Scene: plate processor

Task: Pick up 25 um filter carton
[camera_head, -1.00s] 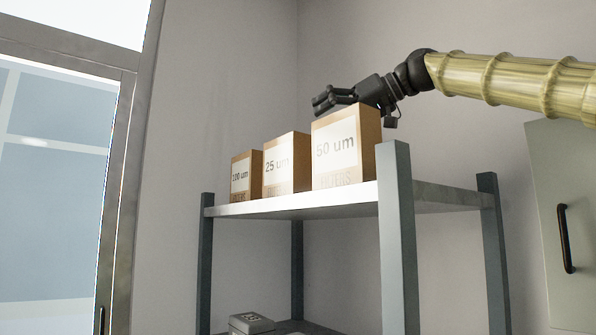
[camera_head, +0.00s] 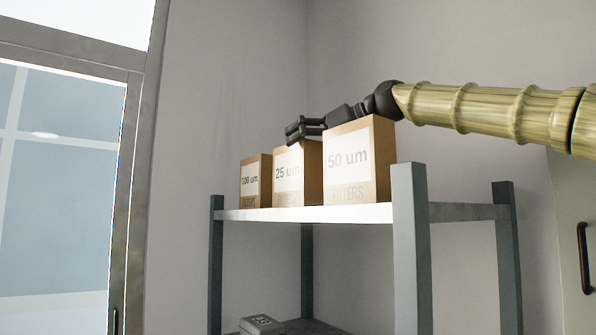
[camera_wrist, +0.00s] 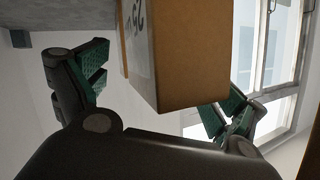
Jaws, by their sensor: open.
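The 25 um filter carton (camera_head: 288,176) stands upright on the top shelf between two other cartons, a brown box with a white label. My gripper (camera_head: 292,131) is open, at the carton's upper part in the head view, having come in from the right over the 50 um carton. In the wrist view the carton (camera_wrist: 178,50) with "25" on its label lies between the two spread fingers of my gripper (camera_wrist: 160,98). Gaps show between the fingers and the carton there. The far finger's exact place is hard to tell in the head view.
The 50 um carton (camera_head: 348,162) stands close on the right, below my arm. The 100 um carton (camera_head: 255,181) stands on the left. All stand on the grey rack's top shelf (camera_head: 300,214). A grey box (camera_head: 262,325) sits on the lower shelf. A window is at the left.

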